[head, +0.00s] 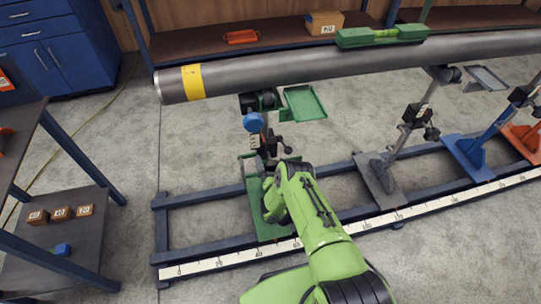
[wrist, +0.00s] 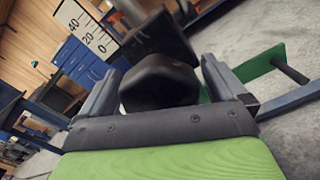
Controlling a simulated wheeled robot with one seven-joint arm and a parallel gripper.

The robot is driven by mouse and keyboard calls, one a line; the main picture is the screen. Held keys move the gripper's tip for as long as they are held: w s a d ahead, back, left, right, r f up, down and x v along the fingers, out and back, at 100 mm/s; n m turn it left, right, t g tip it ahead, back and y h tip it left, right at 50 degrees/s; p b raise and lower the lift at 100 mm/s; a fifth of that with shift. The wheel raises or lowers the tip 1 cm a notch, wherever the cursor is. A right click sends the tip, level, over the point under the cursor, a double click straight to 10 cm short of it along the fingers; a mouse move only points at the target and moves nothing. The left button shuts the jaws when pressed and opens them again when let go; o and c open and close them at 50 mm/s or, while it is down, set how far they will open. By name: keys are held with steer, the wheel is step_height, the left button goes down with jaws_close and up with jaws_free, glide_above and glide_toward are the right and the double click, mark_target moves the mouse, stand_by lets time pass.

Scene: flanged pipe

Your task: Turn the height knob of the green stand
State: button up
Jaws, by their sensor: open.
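The green stand (head: 267,222) stands on the rail frame under the left part of the pipe. Its upright carries a black clamp part (head: 270,146), a blue knob (head: 253,122) and a white scale. My gripper (wrist: 160,82) is open in the wrist view, one finger on each side of a black faceted knob (wrist: 158,88). Contact between the fingers and this knob cannot be made out. The white scale plate (wrist: 88,32) shows behind it, marked 0, 20 and 40.
A long grey pipe (head: 300,72) with a yellow band lies across above the stands. Grey, blue (head: 470,153) and orange stands (head: 525,135) are to the right. A ruler strip (head: 400,214) runs along the front rail. A shelf (head: 75,250) with small boxes is at left.

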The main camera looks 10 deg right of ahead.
steer(key=shift+s, duration=0.1)
steer(key=c, duration=1)
steer(key=shift+r+m, duration=0.1)
steer(key=shift+m, duration=0.3)
steer(key=m+p, duration=0.1)
steer(key=m, duration=0.2)
steer(key=shift+p, duration=0.4)
steer(key=m, duration=0.3)
steer(key=shift+m+p, duration=0.3)
steer(key=shift+p, duration=0.1)
steer(key=m, duration=0.3)
steer(key=shift+d+m, duration=0.1)
steer(key=shift+m, duration=0.2)
steer(key=shift+c, duration=0.2)
steer(key=shift+m, duration=1.9)
steer(key=shift+f, duration=0.2)
